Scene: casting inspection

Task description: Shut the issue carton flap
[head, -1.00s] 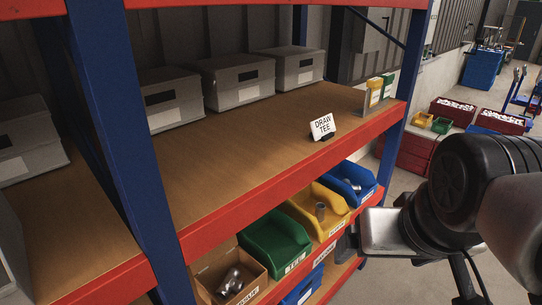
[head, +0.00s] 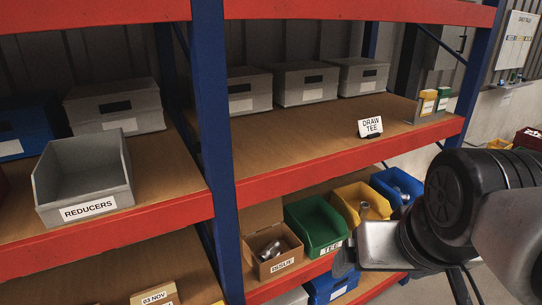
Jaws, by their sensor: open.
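The issue carton (head: 273,252) is a brown cardboard box marked ISSUE on the lower shelf, just right of the blue upright. Its top is open and a grey metal casting (head: 270,250) shows inside. A brown cardboard panel (head: 260,214) stands up behind it and looks like its raised flap. My gripper (head: 345,262) is at the lower right, in front of the bins and right of the carton, apart from it. Its fingers are mostly hidden or too small to make out, and nothing shows held.
A green TEE bin (head: 316,227), a yellow bin (head: 361,203) and a blue bin (head: 397,187) stand right of the carton. The blue upright (head: 217,150) is close on its left. A grey REDUCERS bin (head: 84,178) and a DRAW TEE sign (head: 371,126) are on the shelf above.

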